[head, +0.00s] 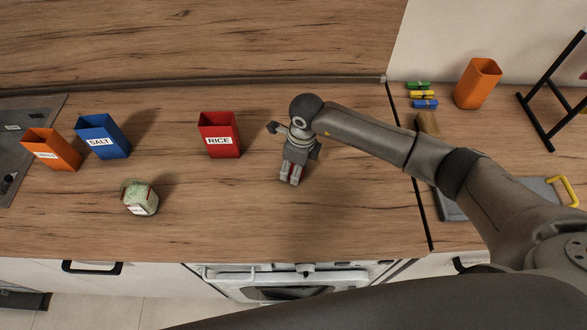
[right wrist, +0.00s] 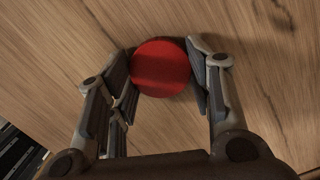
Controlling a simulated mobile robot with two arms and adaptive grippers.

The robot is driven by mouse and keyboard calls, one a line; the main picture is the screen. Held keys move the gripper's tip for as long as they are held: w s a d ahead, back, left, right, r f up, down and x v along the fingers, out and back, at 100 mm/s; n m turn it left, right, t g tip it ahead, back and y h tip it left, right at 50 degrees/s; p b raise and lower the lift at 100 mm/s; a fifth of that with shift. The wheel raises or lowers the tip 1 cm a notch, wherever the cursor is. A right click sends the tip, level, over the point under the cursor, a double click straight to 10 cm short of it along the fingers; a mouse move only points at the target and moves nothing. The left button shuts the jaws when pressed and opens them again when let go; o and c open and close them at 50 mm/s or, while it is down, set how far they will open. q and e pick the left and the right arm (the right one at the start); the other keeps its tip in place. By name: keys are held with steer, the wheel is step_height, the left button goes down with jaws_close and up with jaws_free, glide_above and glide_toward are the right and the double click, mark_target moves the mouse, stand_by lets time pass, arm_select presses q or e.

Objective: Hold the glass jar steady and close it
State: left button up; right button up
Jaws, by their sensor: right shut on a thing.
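The glass jar (head: 139,198) with pale green contents and a label stands on the wooden counter at the left front in the head view. No lid shows on it. A red round lid (right wrist: 160,68) is between the fingers of my right gripper (right wrist: 164,88) in the right wrist view, and the fingers are shut on its sides. In the head view my right gripper (head: 290,178) points down at the counter, well right of the jar, with a little red showing between its fingers. I cannot tell if the lid touches the counter. My left gripper is not in view.
A red RICE box (head: 219,135) stands left of my right gripper. A blue SALT box (head: 103,137) and an orange box (head: 50,150) stand behind the jar, near the sink (head: 22,140). The counter between jar and right gripper is clear along the front.

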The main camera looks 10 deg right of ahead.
steer(key=shift+r, duration=0.1)
steer(key=shift+c, duration=0.3)
steer(key=shift+r, duration=0.5)
arm_select(q)
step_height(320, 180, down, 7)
steer(key=b, duration=0.7)
arm_select(e)
steer(key=s+d+r, duration=0.2)
steer(key=s+r, duration=0.9)
steer(key=s, duration=0.2)
steer(key=shift+s+d+r, duration=0.25)
steer(key=shift+s+r, duration=0.15)
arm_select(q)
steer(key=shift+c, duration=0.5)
